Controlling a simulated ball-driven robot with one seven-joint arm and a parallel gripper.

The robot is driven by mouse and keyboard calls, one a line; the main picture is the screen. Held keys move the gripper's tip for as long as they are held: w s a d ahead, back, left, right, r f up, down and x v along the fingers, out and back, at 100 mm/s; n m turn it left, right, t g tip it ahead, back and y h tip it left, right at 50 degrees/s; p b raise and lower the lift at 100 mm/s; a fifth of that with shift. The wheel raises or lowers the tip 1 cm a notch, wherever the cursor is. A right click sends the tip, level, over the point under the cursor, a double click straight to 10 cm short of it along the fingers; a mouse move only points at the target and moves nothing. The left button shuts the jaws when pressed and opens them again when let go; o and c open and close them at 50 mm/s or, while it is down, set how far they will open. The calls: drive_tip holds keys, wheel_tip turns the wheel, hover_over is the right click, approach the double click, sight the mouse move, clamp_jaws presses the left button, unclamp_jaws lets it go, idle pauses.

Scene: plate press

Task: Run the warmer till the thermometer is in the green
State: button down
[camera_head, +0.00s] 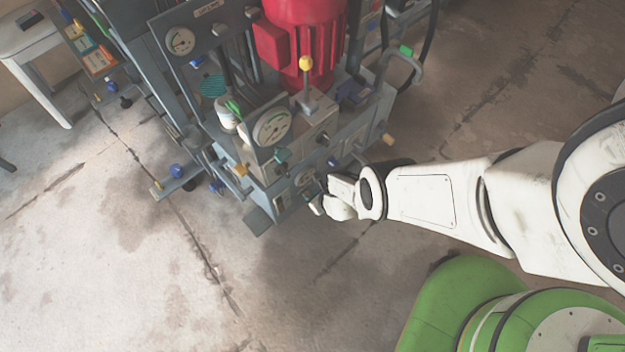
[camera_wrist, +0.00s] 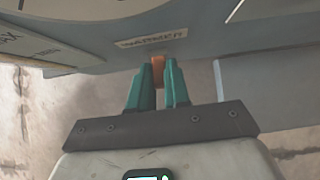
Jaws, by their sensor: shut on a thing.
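In the wrist view, the teal fingers of my gripper (camera_wrist: 160,85) are closed around a small orange-brown control (camera_wrist: 157,64) on the edge of a grey panel. A label that reads like "WARMER" (camera_wrist: 152,39) sits just above it. In the head view, my gripper (camera_head: 317,203) is at the lower front of the press (camera_head: 262,200), and the control is hidden there. A large round dial (camera_head: 272,126), a second dial (camera_head: 180,41) and a small one (camera_head: 305,178) are on the press. I cannot tell which is the thermometer, nor read a needle against green.
A red motor (camera_head: 305,40) stands on top of the press, with a yellow-knobbed lever (camera_head: 306,63) in front. A bent handle (camera_head: 405,65) sticks out at the right. A white table (camera_head: 30,40) is at the far left. The concrete floor in front is clear.

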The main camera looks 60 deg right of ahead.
drive_tip(key=c, duration=1.1)
unclamp_jaws()
drive_tip(key=shift+r, duration=0.1)
drive_tip(key=shift+p+v, duration=5.35)
drive_tip(key=shift+p, duration=0.05)
